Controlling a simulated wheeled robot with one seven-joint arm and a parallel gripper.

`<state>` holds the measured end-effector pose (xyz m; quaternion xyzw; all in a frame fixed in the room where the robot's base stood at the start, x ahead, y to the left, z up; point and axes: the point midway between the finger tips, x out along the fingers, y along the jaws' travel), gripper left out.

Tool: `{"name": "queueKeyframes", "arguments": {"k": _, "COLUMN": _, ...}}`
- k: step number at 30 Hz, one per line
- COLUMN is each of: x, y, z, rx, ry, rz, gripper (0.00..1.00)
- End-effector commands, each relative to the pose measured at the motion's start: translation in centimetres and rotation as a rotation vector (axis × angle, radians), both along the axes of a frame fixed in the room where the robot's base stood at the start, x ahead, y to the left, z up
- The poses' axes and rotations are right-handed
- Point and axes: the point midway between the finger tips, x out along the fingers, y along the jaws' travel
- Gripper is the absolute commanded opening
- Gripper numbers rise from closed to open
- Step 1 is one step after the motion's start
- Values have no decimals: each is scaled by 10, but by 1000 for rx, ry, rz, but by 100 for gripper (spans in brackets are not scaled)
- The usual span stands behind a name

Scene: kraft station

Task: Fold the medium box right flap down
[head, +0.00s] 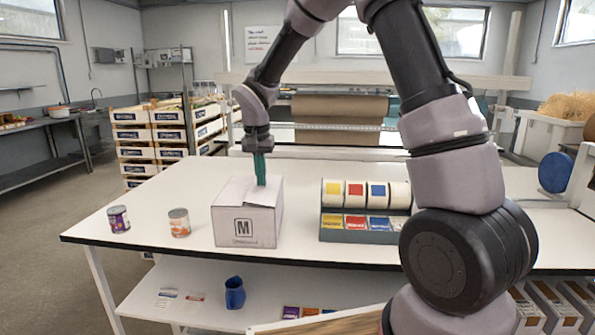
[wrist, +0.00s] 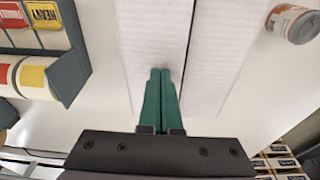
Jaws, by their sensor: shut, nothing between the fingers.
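The medium box (head: 232,222), a pale carton marked M, stands on the white table. Its top flaps (head: 238,189) look folded over, nearly flat. In the wrist view two pale flap panels lie side by side with a narrow dark gap between them: one on the organizer side (wrist: 140,35), one on the can side (wrist: 221,45). My gripper (head: 261,184) points down at the box top with its green fingers shut and empty. In the wrist view the fingertips (wrist: 160,72) lie over the organizer-side panel, close to the gap. I cannot tell whether they press on it.
A label organizer (head: 358,237) with colored rolls stands right of the box. Two cans, a purple one (head: 119,219) and an orange one (head: 179,223), stand to its left. A blue cup (head: 235,293) sits on the shelf below.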

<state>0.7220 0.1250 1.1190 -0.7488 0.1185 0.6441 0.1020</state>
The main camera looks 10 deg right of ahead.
Motion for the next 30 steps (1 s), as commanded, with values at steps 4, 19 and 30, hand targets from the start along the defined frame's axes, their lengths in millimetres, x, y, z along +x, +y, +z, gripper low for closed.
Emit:
{"name": "queueKeyframes", "arguments": {"k": 4, "x": 0, "y": 0, "z": 0, "rx": 0, "ry": 0, "rz": 0, "gripper": 0}}
{"name": "queueKeyframes", "arguments": {"k": 19, "x": 0, "y": 0, "z": -5, "rx": -1, "ry": 1, "rz": 0, "gripper": 0}}
{"name": "queueKeyframes", "arguments": {"k": 30, "x": 0, "y": 0, "z": -6, "rx": 0, "ry": 0, "rz": 0, "gripper": 0}}
